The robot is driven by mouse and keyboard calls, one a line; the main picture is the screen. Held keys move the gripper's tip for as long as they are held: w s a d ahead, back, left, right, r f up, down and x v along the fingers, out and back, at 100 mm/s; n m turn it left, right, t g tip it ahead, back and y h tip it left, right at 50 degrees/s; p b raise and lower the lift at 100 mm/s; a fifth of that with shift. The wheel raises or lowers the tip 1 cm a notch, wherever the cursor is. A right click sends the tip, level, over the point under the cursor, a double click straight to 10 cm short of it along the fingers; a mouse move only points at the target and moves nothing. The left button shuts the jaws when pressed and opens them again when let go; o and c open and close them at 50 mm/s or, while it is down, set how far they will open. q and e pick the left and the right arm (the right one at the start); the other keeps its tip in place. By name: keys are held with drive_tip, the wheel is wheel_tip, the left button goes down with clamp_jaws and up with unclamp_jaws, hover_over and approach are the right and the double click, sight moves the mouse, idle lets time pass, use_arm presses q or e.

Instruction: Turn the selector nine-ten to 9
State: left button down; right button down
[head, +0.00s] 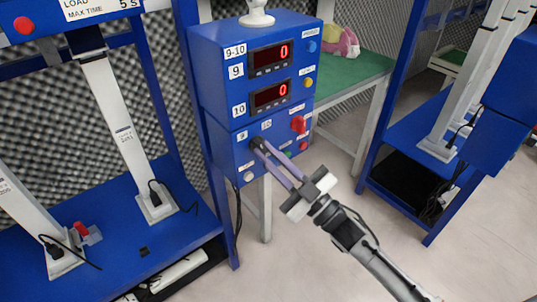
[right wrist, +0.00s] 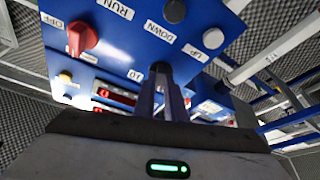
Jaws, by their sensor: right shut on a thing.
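The blue control box (head: 222,80) stands in the middle of the head view. On its lower front panel, between the labels "9" (head: 242,136) and "10" (head: 267,125), is the dark selector nine-ten (head: 257,142). My right gripper (head: 262,150) reaches up from the lower right, its long fingers shut on the selector. In the right wrist view the fingers (right wrist: 160,92) meet the black selector (right wrist: 160,68), beside the "10" label (right wrist: 135,75). The fingers cover most of the selector, so I cannot tell which way it points. My left gripper is not in view.
A red knob (head: 299,124) sits right of the selector; in the right wrist view it (right wrist: 82,38) lies near the RUN and OFF labels. Two displays (head: 270,58) read 0. Blue frames with slanted posts (head: 122,140) stand left and right. A green table (head: 350,75) is behind.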

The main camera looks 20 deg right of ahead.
drive_tip(key=shift+n+g, duration=0.4)
drive_tip(key=shift+n, duration=0.5)
drive_tip(key=shift+n+y, duration=0.3)
drive_tip(key=shift+y, duration=0.1)
drive_tip(key=c, duration=1.8)
unclamp_jaws()
drive_tip(key=v, duration=1)
drive_tip(key=shift+s+d, duration=0.15)
